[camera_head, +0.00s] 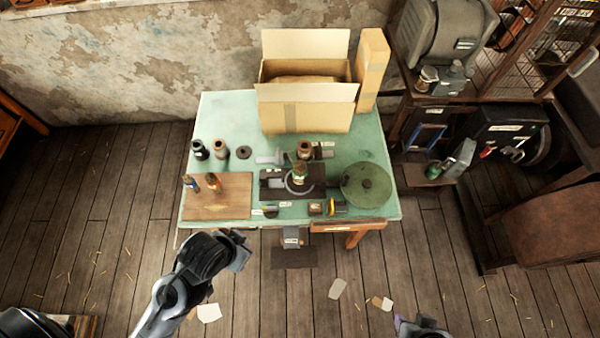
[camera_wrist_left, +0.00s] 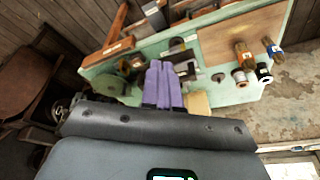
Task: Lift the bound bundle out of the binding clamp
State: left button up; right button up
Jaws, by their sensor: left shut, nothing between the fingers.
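The binding clamp (camera_head: 275,186) is a dark base with a pale ring in the middle of the green table. A small dark, greenish upright piece (camera_head: 299,172) stands at the ring and looks like the bundle; its binding is too small to make out. My left gripper (camera_wrist_left: 161,66) has purple fingers closed together with nothing between them. In the head view my left arm ends low and left, in front of the table and apart from the clamp. In the left wrist view the fingers partly cover the clamp area. Only a bit of my right arm shows at the bottom edge.
A brown bottle (camera_head: 304,149) stands just behind the clamp. Small items lie along the front edge.

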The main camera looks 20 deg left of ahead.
pick_arm(q)
jog(key=o, duration=1.7)
